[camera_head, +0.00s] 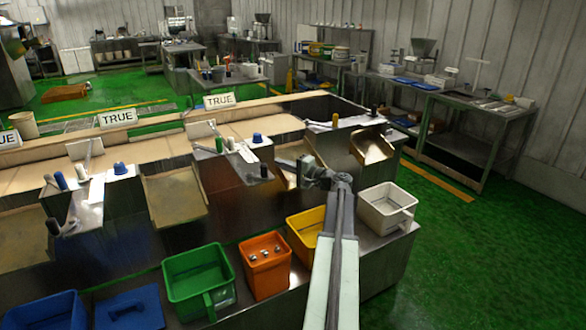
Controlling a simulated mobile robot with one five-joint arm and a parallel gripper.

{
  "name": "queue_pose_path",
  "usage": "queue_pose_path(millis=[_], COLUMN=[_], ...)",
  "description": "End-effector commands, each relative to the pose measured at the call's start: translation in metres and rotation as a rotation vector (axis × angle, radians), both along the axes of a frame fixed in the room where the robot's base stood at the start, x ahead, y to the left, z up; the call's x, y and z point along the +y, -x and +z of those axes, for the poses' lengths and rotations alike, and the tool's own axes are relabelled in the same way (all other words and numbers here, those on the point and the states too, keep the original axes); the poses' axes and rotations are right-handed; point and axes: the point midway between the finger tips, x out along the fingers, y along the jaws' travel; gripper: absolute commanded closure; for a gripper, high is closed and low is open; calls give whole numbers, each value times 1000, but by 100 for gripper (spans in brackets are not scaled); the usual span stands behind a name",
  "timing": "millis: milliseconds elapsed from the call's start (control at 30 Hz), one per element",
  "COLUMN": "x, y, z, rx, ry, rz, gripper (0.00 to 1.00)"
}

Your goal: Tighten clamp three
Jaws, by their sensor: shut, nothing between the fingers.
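My arm reaches up from the bottom edge and bends left, ending in my gripper (302,166), which is shut and empty. It is above the right part of the steel machine, close to a sloped metal chute. I cannot tell which is clamp three. The gripper appears apart from the middle fitting's dark handle (264,171).
Along the front ledge are a green bin (198,281), an orange bin (267,268) holding several small parts, a yellow bin (306,230) partly behind my arm, and a white bin (386,209). White "TRUE" signs (118,118) stand behind. Green floor (480,270) is clear at right.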

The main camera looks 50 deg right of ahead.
Motion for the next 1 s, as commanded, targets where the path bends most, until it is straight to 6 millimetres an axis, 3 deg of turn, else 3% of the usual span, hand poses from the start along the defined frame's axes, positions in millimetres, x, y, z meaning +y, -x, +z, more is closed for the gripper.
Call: queue_pose_path(millis=[100,200,333,700,733,1000], x=[1,23,35,39,30,49], y=[-26,-12,-7,-7,-10,-8], z=[0,0,0,0,0,0], rx=[0,0,0,0,0,0], ry=[0,0,0,0,0,0], rz=[2,0,1,2,5,-27], gripper=[100,100,100,100,100,100])
